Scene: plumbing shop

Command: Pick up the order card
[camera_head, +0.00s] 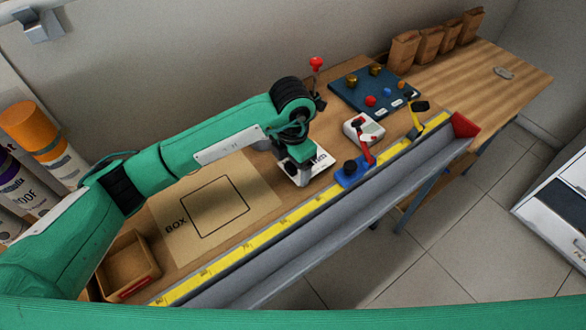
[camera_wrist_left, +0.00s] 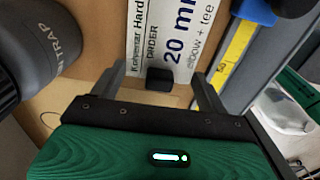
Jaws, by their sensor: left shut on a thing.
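The order card is white with printed text, "ORDER", "20 mm" and "elbow + tee" in the left wrist view (camera_wrist_left: 180,30). In the head view the order card (camera_head: 321,160) shows at the wooden bench, partly hidden by my left gripper (camera_head: 300,176). The left gripper also shows in the left wrist view (camera_wrist_left: 160,82), its fingers on either side of a small black block at the card's lower edge. It is shut on the card. I cannot tell whether the card touches the bench. My right gripper is not in view.
A yellow ruler strip (camera_head: 246,241) and grey trough (camera_head: 330,222) run along the bench front. A blue clamp-like piece (camera_head: 351,174), a red-handled tool (camera_head: 364,142) and a dark fittings mat (camera_head: 352,98) lie to the right. A BOX-marked sheet (camera_head: 262,184) is left.

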